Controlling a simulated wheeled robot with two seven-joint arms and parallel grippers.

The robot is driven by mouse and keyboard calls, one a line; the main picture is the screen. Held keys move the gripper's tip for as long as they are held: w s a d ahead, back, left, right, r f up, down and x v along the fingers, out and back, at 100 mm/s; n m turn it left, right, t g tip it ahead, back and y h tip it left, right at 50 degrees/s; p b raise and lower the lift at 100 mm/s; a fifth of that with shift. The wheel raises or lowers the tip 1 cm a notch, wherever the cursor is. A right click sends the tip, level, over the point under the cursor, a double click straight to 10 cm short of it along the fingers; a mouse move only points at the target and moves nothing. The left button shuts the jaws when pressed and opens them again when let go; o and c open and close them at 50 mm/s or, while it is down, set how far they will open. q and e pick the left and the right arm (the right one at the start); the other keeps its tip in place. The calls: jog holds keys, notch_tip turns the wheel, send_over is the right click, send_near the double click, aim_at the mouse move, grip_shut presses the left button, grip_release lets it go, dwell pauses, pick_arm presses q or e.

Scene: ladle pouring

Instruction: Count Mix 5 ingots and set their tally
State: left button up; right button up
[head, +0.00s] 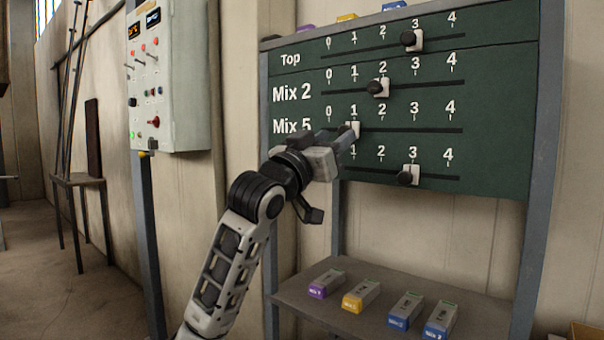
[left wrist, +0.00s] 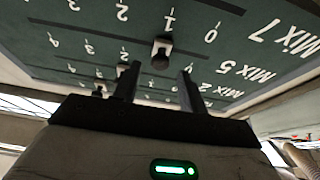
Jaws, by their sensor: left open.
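The tally board (head: 490,60) has rows Top, Mix 2, Mix 5 and a lower one, labelled Mix 7 in the left wrist view. The Mix 5 slider (head: 355,129) stands at about 1. My left gripper (head: 350,140) is open in front of it. In the left wrist view the slider's dark knob (left wrist: 162,52) shows between and beyond the fingertips; I cannot tell contact. Ingots with purple (head: 319,290), yellow (head: 353,301) and blue (head: 398,322) ends lie on the lower shelf, another blue one (head: 436,330) at right. Their labels are too small to read surely. My right gripper is out of view.
The Top slider (head: 411,40) is near 3, the Mix 2 slider (head: 382,88) near 2, the lowest slider (head: 410,175) near 3. More ingots, purple (head: 306,28), yellow (head: 347,17) and blue (head: 394,5), sit above the board. A control box (head: 170,75) hangs at left.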

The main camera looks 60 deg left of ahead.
pick_arm(q)
jog(key=b+v, duration=0.3)
jog(key=v, duration=0.8)
jog(key=shift+f, duration=0.15)
